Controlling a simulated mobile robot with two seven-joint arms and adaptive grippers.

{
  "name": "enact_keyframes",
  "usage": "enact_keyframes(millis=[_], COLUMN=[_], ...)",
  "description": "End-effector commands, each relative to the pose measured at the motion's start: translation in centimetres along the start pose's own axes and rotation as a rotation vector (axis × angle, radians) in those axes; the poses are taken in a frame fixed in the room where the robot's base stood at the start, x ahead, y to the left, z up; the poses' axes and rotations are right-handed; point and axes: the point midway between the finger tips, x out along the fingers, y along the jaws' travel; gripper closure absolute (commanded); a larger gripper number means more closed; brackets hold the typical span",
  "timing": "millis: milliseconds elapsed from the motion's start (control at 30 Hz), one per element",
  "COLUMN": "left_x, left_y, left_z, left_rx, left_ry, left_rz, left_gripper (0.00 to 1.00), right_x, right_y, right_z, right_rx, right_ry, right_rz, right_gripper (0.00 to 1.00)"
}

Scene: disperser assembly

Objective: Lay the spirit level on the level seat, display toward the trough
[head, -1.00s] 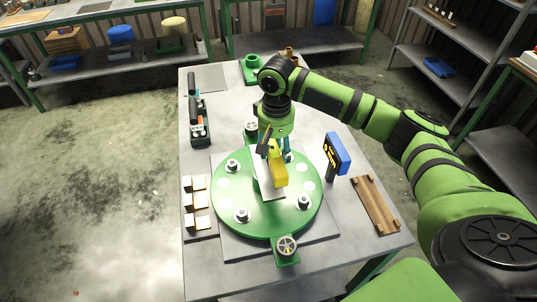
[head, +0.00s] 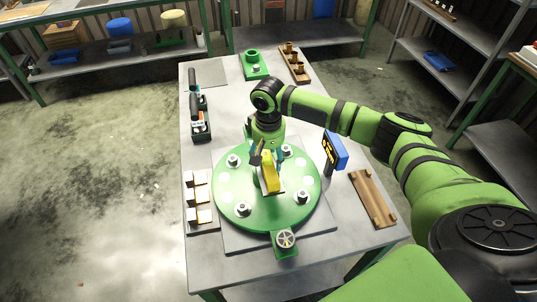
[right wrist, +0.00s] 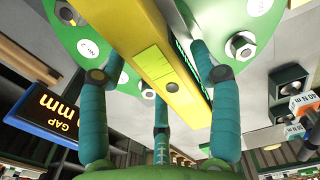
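The yellow spirit level (head: 268,180) is over the middle of the green round plate (head: 230,205), above a small pale plate (head: 280,188) that it mostly covers. I cannot tell whether it touches it. In the right wrist view the level (right wrist: 165,65) runs between my teal fingers, with a green panel on its near face and a lit display edge on its right side. My right gripper (head: 267,150) is around the level from above and appears shut on it; fingertip contact is partly hidden. My left gripper is not in view.
A blue gap display (head: 335,150) stands right of the round plate, near a wooden rack (head: 373,198). Several bolts with nuts ring the plate. Black-handled tools (head: 198,115) and small blocks (head: 199,200) lie left. A green fixture (head: 255,65) stands at the back.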

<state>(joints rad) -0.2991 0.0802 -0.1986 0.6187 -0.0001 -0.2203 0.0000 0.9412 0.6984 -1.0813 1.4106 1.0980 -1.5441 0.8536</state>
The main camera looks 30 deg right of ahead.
Motion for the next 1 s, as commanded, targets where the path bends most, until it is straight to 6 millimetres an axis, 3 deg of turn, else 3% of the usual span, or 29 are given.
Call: enact_keyframes(millis=[300, 467, 800, 1000], left_x=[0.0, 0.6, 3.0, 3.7], left_y=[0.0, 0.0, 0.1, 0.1], left_z=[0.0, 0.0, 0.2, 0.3], left_rx=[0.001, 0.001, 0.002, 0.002], left_ry=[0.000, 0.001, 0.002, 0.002], left_rz=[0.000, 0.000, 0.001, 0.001], left_gripper=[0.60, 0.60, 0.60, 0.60], right_x=[-0.1, -1.2, -8.1, -11.2], right_y=[0.0, -0.1, -0.1, -0.1], right_z=[0.0, -0.1, -0.1, -0.1], right_rx=[0.000, -0.001, -0.001, 0.000], right_ry=[0.000, 0.002, 0.004, 0.001], right_rz=[0.000, -0.003, -0.003, -0.002], right_gripper=[0.29, 0.29, 0.29, 0.29])
